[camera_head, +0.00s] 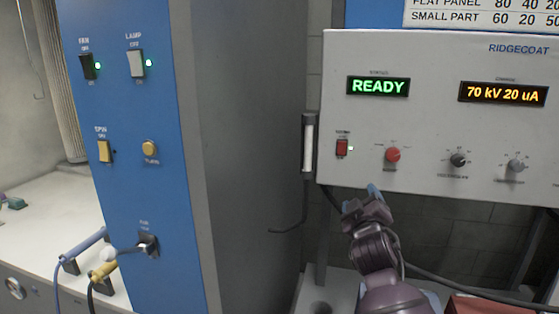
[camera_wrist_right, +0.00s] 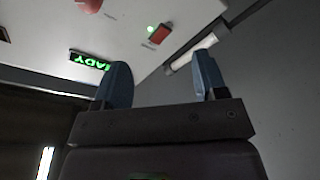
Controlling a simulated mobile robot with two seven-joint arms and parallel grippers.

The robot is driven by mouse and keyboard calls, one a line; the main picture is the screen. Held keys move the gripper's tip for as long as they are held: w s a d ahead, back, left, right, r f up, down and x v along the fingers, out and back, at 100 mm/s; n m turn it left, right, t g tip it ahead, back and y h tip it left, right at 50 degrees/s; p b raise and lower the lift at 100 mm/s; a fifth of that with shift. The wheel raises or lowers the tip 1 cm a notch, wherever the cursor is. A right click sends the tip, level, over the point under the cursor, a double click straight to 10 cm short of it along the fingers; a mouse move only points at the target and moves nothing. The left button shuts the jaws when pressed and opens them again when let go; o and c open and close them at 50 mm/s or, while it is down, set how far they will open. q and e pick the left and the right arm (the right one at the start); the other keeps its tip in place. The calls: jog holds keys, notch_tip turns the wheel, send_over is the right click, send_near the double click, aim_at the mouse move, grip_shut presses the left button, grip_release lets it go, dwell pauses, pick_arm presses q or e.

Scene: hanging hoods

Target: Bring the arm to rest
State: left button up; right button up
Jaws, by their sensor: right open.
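My right arm (camera_head: 375,245) reaches up from the bottom of the head view. Its gripper (camera_head: 374,192) is just below the lower edge of the grey control box (camera_head: 440,120), under the red knob (camera_head: 393,155). In the wrist view the two blue fingers of the right gripper (camera_wrist_right: 163,72) stand apart with nothing between them. Beyond them are the box's red rocker switch (camera_wrist_right: 161,34) with a green light beside it, and part of the green READY display (camera_wrist_right: 90,61). My left gripper is not in view.
A white cylindrical holder (camera_head: 308,145) hangs at the box's left side, with a dark hook below. A red object (camera_head: 490,305) sits at lower right.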

jog(key=s+d+f+m+g, duration=0.2)
jog(key=s+f, duration=1)
jog(key=s+d+f+m+g+y, duration=0.1)
jog(key=s+d+f+m+g, duration=0.1)
jog(key=s+f, duration=1)
jog(key=s+d+f+m+g+y, duration=0.1)
jog(key=s+d+f+m+g, duration=0.2)
jog(key=s+f, duration=0.9)
jog(key=shift+s+d+f+g, duration=0.35)
jog(key=shift+s+d+g, duration=0.05)
jog(key=shift+s+d, duration=0.25)
